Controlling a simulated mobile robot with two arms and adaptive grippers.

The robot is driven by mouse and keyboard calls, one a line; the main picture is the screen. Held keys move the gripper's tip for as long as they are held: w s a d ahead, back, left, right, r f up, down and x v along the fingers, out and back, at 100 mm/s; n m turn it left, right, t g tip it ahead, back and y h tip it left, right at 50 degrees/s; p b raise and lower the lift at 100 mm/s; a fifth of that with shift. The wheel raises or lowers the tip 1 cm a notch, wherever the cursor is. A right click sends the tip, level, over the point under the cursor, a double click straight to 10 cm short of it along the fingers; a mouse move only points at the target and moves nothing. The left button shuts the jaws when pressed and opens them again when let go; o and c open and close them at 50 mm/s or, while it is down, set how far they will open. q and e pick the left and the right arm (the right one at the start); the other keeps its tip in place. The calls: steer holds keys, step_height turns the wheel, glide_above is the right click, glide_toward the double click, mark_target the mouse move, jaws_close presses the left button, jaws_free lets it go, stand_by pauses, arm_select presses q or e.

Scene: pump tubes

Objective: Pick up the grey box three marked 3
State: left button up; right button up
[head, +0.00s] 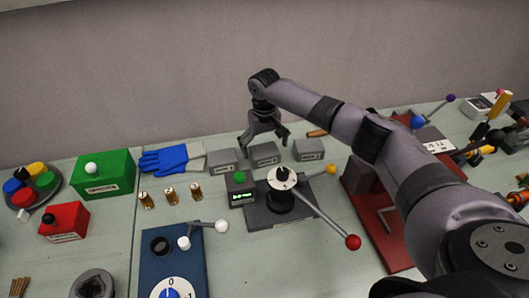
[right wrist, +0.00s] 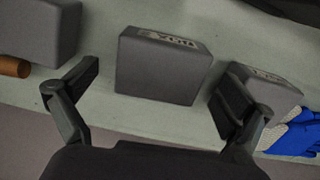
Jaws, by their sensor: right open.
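Three small grey boxes stand in a row near the wall: a left one (head: 222,161), a middle one (head: 265,155) and a right one (head: 309,150). Their numbers are too small to read, so I cannot tell which is marked 3. My right gripper (head: 264,140) is open and empty, pointing down over the middle box. In the right wrist view, its fingers (right wrist: 160,85) are on either side of the middle box (right wrist: 160,72), whose label is upside down. The other boxes show there at the left (right wrist: 45,30) and right (right wrist: 268,95). My left gripper is out of view.
Blue gloves (head: 165,160) lie left of the boxes, and a brown handle (head: 317,133) lies behind the right box. A lever device (head: 283,180) and a small box with a green button (head: 240,188) stand in front. The wall is close behind.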

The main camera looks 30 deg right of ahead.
steer(key=shift+f, duration=1.2)
steer(key=shift+c, duration=0.5)
steer(key=c, duration=1.3)
